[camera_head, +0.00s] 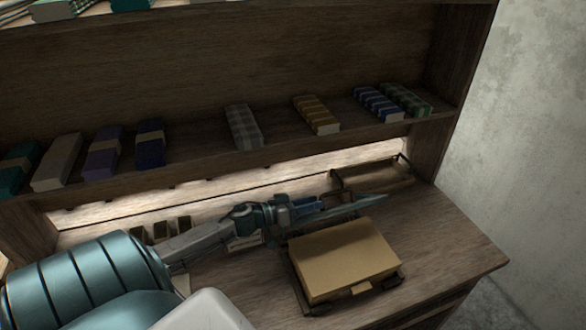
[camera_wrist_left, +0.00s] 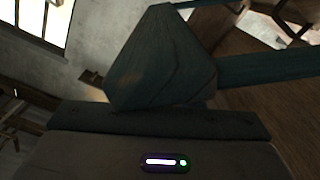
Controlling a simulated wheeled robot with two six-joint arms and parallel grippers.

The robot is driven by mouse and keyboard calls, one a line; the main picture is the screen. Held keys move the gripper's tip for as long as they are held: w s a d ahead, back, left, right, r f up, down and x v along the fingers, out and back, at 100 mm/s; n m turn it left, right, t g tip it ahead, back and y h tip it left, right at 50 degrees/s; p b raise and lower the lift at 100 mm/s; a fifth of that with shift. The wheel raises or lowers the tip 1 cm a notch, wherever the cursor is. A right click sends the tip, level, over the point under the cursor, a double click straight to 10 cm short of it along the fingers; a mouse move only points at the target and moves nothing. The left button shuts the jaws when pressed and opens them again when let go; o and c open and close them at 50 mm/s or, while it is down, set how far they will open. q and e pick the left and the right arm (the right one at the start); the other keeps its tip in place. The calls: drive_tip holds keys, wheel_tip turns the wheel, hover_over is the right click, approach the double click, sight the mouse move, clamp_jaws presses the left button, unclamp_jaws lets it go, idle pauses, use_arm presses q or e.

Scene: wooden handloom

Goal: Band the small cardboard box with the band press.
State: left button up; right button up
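A small tan cardboard box (camera_head: 345,258) sits on the worktop at the right front, lid side up. Beneath it is a dark low frame (camera_head: 318,308) with small dark fittings at its front corners; I cannot tell for sure that this is the band press. My left gripper (camera_head: 372,203) reaches in just behind the box, its long pointed fingers aimed right. The fingers look close together, but their gap is not clear. In the left wrist view a dark teal finger (camera_wrist_left: 160,60) fills the middle and nothing is visibly held. My right gripper is not in view.
A brown open tray (camera_head: 375,178) stands at the back right, behind my left fingers. A pale label card (camera_head: 243,244) and several small dark blocks lie near my left forearm. A shelf (camera_head: 270,145) with folded cloths overhangs the back. The worktop's right end (camera_head: 450,245) is clear.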

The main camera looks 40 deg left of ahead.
use_arm(q)
drive_tip(key=v, duration=0.3)
drive_tip(key=shift+f, duration=0.15)
drive_tip(key=shift+v, duration=1.05)
drive_tip(key=shift+s+a, duration=0.2)
drive_tip(key=shift+s, duration=0.15)
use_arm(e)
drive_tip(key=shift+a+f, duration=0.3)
use_arm(q)
drive_tip(key=shift+s+a+r+p, duration=0.25)
drive_tip(key=shift+s+p, duration=0.1)
drive_tip(key=shift+p, duration=0.4)
drive_tip(key=p+v, duration=0.3)
drive_tip(key=v, duration=0.8)
drive_tip(key=shift+s, duration=0.25)
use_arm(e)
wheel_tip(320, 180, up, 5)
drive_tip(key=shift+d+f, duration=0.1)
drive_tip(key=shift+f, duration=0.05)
use_arm(q)
drive_tip(key=shift+a+f, duration=0.1)
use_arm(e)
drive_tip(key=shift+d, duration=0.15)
